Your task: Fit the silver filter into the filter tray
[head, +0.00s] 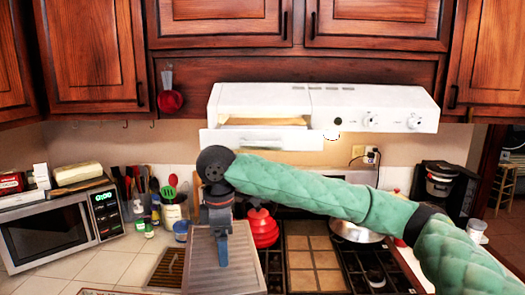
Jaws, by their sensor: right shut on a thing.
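The silver filter (202,272) is a flat, ribbed, rectangular panel at the bottom centre of the head view. My right gripper (222,258) is shut on it near its far edge, and the filter hangs below and in front of the hand. The fingers hide part of the panel. The filter tray (258,138) is the pulled-out white section at the left of the range hood, above and beyond the gripper. The filter is apart from the tray. My left gripper is not in view.
The white hood (372,102) has knobs on its right half, under dark wood cabinets (375,22). My green-sleeved right arm crosses in front of the stove. A red kettle (263,229) and a pot (357,232) stand there. A microwave (50,236) and utensils are on the left.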

